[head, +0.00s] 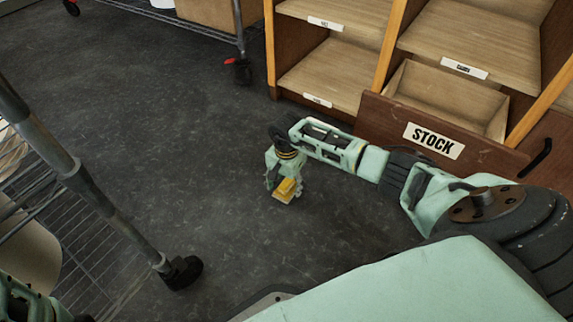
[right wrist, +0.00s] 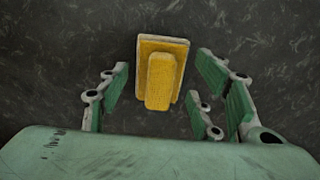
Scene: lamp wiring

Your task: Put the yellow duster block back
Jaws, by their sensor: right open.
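The yellow duster block (head: 287,187) is on the dark floor, at my right gripper (head: 282,183) in the head view. In the right wrist view the duster block (right wrist: 163,75) has a wide yellow base and a narrower raised grip. My right gripper (right wrist: 168,98) is open, with its green finger pads to the left and right of the block. Gaps show between the pads and the block. My left gripper does not show; only a pale green part of my left arm shows at the bottom left corner.
A wooden shelf unit (head: 385,50) stands at the upper right. Its drawer labelled STOCK (head: 433,141) is pulled open, and the visible inside looks empty. A wire rack on casters (head: 75,185) stands at the left. The floor (head: 150,110) between them is clear.

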